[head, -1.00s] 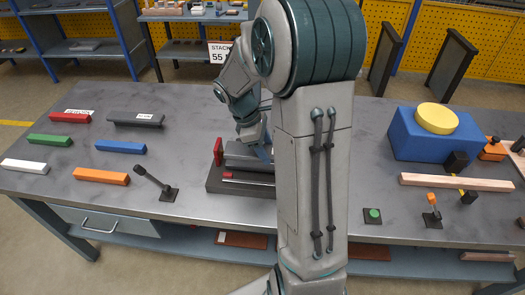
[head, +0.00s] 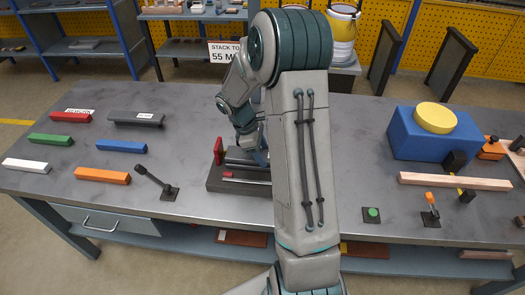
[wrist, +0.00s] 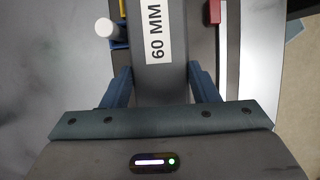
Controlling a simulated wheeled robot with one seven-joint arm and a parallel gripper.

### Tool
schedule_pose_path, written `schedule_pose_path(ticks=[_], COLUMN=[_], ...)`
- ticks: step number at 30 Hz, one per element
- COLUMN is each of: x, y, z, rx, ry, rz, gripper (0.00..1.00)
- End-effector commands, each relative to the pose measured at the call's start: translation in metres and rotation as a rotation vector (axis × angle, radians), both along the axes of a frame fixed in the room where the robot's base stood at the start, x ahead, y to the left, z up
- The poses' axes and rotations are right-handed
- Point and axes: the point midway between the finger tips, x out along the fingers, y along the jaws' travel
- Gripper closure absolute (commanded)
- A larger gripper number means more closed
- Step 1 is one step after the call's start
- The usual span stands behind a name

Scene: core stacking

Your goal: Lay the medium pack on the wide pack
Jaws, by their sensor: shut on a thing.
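My gripper (wrist: 159,82) is shut on a grey pack (wrist: 158,78) labelled "60 MM", with one blue finger against each long side. In the head view my gripper (head: 249,137) is low over the dark stacking fixture (head: 222,184) at the table's middle, and my arm hides its right part. A grey slab (head: 236,158) shows at the fixture under my gripper. I cannot tell whether the held pack touches what is below, and no separate wide pack can be made out. Another dark labelled pack (head: 136,119) lies at the table's left.
A red upright stop (head: 218,151) stands at the fixture's left end. A black lever (head: 155,181) is in front left. Coloured bars, including an orange one (head: 102,175), lie at left. A blue block (head: 430,140) and wooden bar (head: 455,181) are at right.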

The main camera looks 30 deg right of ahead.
Motion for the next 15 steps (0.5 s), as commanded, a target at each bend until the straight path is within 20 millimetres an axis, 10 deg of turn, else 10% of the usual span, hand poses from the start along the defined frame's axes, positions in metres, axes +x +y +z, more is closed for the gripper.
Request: schedule_pose_path(ticks=[5,6,7,15], x=[0.0002,-0.0001,0.0000,-0.0001], y=[-0.0001,0.0001,0.0001,0.0001], z=[-0.0035,-0.0028,-0.0027,-0.0023], rx=[-0.001,0.000,0.000,0.000], ry=[-0.001,0.000,0.000,0.000], rz=[0.000,0.000,0.000,0.000], gripper=[0.89,0.35,0.26,0.24])
